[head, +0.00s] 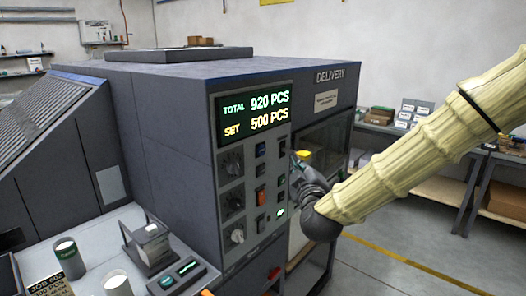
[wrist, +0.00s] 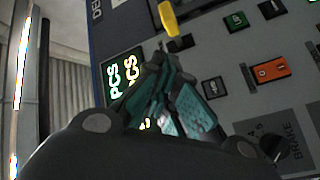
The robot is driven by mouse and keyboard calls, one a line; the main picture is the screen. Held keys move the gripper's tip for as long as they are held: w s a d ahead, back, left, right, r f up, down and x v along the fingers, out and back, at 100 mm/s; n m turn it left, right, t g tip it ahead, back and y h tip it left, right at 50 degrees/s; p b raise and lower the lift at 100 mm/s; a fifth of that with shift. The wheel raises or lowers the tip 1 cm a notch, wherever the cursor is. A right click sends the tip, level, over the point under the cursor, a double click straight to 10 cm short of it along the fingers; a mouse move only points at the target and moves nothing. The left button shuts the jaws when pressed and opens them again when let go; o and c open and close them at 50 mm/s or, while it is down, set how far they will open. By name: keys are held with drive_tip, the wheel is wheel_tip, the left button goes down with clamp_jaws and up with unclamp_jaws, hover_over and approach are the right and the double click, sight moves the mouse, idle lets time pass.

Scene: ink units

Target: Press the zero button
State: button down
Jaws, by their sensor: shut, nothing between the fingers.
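The control panel (head: 246,215) is on the front of a dark grey machine, with a column of buttons and switches at its right. My gripper (head: 297,163) is at the panel's right edge in the head view, mostly hidden behind its own wrist. In the wrist view my gripper (wrist: 172,95) has its teal fingers together in front of the panel, with nothing visible between them. A dark square button (wrist: 214,88) is right beside the fingers. A green-marked button (wrist: 235,21) is farther up. I cannot read which button is zero, nor tell whether the fingers touch the panel.
The display (head: 255,112) reads total 920 and set 500. An orange rocker switch (wrist: 270,71) and a yellow part (wrist: 168,18) are near my fingers. A worktop (head: 100,250) with small items stands at left.

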drive_tip(key=shift+a, duration=0.1)
drive_tip(key=w+a, duration=0.5)
drive_tip(key=a, duration=0.2)
idle(0.6)
drive_tip(key=shift+w+a, duration=0.1)
drive_tip(key=shift+w, duration=0.1)
idle(1.3)
drive_tip(key=shift+w+a, duration=0.2)
drive_tip(key=shift+a, duration=0.1)
drive_tip(key=shift+w+a+p, duration=0.25)
drive_tip(key=shift+a+p, duration=0.05)
idle(1.2)
drive_tip(key=shift+s+d, duration=0.1)
drive_tip(key=shift+d, duration=0.05)
drive_tip(key=shift+s+d+f, duration=0.1)
drive_tip(key=shift+s+d, duration=0.35)
drive_tip(key=shift+d, duration=0.1)
idle(0.4)
drive_tip(key=shift+s+d+b, duration=0.2)
drive_tip(key=shift+s+d, duration=0.55)
drive_tip(key=shift+d, duration=0.25)
drive_tip(key=shift+s+d+b, duration=0.15)
drive_tip(key=shift+s+d, duration=0.55)
drive_tip(key=shift+d, duration=0.3)
